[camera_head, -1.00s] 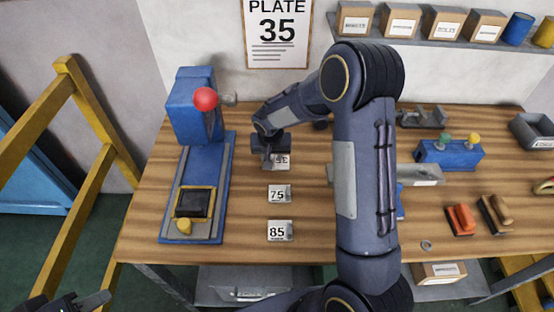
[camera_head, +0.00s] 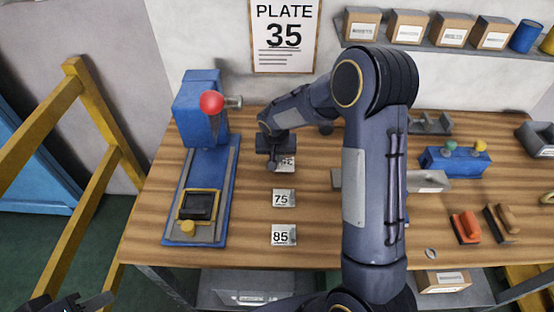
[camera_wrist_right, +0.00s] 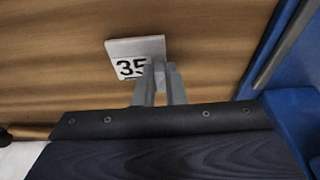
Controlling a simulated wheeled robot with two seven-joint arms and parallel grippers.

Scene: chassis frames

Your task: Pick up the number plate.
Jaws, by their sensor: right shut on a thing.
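The number plate marked 35 (camera_head: 288,164) is a small white plate on the wooden bench, partly hidden behind my right gripper in the head view. My right gripper (camera_head: 272,163) is shut on its edge. In the right wrist view the plate (camera_wrist_right: 122,49) shows its 35 clearly, with the grey fingertips (camera_wrist_right: 160,68) closed at its edge. I cannot tell whether the plate is clear of the bench. Plates 75 (camera_head: 284,198) and 85 (camera_head: 284,235) lie nearer the front. My left gripper (camera_head: 84,304) shows only partly at the bottom left corner.
A blue press with a red knob (camera_head: 211,103) stands left of the plates. A wall sign (camera_head: 285,35) reads PLATE 35. To the right are a blue fixture (camera_head: 455,162), an orange-red brush-like block (camera_head: 465,226) and a grey bin (camera_head: 533,137). The bench front around plate 85 has clear room.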

